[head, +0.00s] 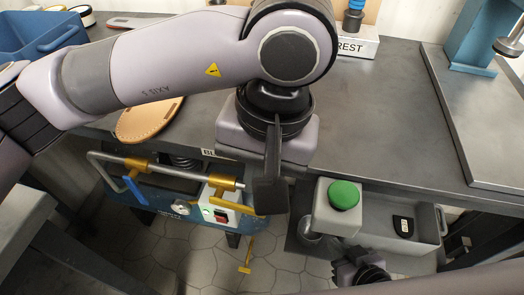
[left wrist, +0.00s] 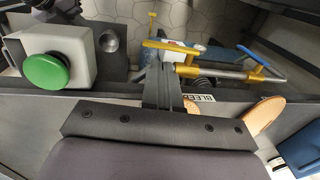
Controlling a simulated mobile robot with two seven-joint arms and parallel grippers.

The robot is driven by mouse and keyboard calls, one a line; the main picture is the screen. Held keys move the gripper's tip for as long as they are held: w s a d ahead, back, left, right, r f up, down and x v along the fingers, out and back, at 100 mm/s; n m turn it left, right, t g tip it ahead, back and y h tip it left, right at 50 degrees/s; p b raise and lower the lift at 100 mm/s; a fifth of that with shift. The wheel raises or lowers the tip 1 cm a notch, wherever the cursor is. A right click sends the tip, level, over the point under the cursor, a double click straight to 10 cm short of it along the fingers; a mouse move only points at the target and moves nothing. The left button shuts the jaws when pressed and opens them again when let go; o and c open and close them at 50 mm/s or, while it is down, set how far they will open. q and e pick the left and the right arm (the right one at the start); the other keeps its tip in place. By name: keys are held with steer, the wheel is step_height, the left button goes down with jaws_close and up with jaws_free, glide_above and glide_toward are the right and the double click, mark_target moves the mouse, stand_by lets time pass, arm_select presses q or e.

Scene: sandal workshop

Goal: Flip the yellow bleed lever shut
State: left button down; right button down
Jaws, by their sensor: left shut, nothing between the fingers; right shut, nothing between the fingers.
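The yellow bleed lever (head: 236,207) is on the right end of a metal pipe over a blue machine; it also shows in the left wrist view (left wrist: 170,46). It sticks out from the pipe, its outer end close to my left fingers. My left gripper (head: 268,195) is shut and empty, pointing down just right of the lever; its fingers show in the left wrist view (left wrist: 160,92). I cannot tell whether they touch the lever. A BLEED label (left wrist: 198,98) is partly hidden in the head view. My right gripper (head: 362,272) is shut and empty, low at the right.
A blue lever (head: 135,190) hangs at the pipe's left. A green button (head: 344,195) on a grey box stands right of my left gripper, beside a grey tray (head: 425,232). The workbench (head: 390,120) edge is behind. A tan sole (head: 148,121) lies on it.

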mark_target(251, 208)
arm_select(q)
steer(key=f, duration=0.6)
steer(key=shift+w+a, duration=0.15)
steer(key=shift+a, duration=0.25)
arm_select(e)
steer(key=shift+f, duration=0.1)
arm_select(q)
steer(key=shift+d, duration=0.1)
arm_select(e)
steer(key=shift+a+f, duration=0.1)
